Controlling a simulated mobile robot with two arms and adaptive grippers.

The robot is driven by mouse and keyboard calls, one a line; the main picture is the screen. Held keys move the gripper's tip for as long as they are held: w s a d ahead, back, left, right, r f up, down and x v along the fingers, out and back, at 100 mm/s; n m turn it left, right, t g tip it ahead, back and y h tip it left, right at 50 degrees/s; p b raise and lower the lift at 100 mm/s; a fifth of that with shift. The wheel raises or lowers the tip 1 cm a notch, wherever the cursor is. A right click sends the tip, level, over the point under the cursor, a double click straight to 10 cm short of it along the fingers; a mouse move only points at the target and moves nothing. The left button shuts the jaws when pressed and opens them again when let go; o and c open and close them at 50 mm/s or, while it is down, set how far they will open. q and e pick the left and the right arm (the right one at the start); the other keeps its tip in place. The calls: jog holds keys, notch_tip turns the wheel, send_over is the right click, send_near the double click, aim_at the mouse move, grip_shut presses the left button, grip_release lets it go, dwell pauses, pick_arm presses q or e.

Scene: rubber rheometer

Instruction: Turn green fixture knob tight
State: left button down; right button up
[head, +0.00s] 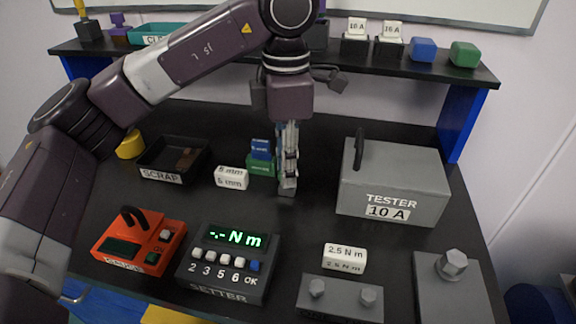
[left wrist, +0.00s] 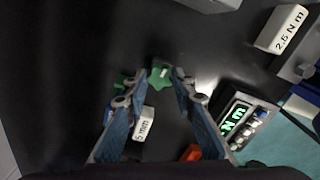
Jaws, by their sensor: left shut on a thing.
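The green knob (left wrist: 160,74), with a pale mark on top, sits between my left fingertips in the left wrist view. My left gripper (left wrist: 160,76) is shut on it, pointing down. In the head view my left gripper (head: 287,186) reaches down to the middle of the dark table, and its fingers hide the knob there. The fixture under the knob is hard to make out. My right gripper is in neither view.
Just left of the gripper stand a green block (head: 262,168) with a blue block (head: 261,149) on it, and a white 5 mm block (head: 230,178). The tester (head: 395,180) is to the right, the setter (head: 222,265) in front. A scrap tray (head: 160,176) lies left.

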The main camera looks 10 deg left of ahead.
pick_arm(q)
jog(key=shift+m, duration=0.3)
jog(key=m, duration=0.4)
dwell(0.3)
jog(key=c, duration=1.8)
grip_release()
jog(key=shift+o, duration=0.2)
